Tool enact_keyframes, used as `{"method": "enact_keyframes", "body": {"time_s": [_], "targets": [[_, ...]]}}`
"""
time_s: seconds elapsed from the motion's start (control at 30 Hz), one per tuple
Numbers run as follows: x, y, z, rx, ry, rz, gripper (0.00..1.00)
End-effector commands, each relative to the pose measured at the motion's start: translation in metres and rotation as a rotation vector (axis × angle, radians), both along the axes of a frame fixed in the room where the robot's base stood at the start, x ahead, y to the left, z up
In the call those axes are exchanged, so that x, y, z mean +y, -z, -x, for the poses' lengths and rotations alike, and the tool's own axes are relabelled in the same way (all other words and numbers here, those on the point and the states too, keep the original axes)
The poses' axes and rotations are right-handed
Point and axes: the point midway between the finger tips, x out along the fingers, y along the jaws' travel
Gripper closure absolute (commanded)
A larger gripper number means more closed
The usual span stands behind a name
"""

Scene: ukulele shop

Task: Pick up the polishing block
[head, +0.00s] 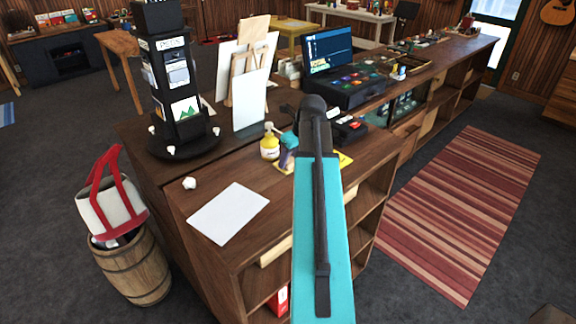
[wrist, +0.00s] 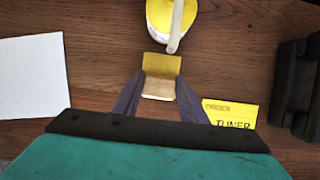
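The block (wrist: 161,66), yellow on its far part and pale wood on its near part, lies at my fingertips in the wrist view. I take it for the polishing block. My gripper (wrist: 160,82) points down at the counter, with one purple finger on each side of the block. No clear gap shows between fingers and block, so I cannot tell whether they grip it. In the head view my gripper (head: 288,158) is low over the counter beside the yellow bottle, and my arm hides part of that spot.
A yellow bottle (head: 269,147) with a pale pump stands just beyond the block. A yellow tuner card (wrist: 230,113) lies to the right, near a black object (wrist: 295,85). A white sheet (head: 228,213) lies left on the wooden counter (head: 190,180). A black display rack (head: 178,95) stands behind.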

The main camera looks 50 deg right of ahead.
Motion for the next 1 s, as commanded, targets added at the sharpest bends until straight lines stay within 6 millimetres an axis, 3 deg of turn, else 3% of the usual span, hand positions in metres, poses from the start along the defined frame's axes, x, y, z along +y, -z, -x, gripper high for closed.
{"method": "enact_keyframes", "body": {"time_s": [0.07, 0.47, 1.0], "targets": [[0.000, 0.000, 0.000, 0.000, 0.000, 0.000, 0.87], [-0.001, -0.003, 0.000, -0.001, 0.000, 0.001, 0.88], [-0.001, -0.033, -0.001, -0.002, 0.001, 0.001, 0.88]]}}
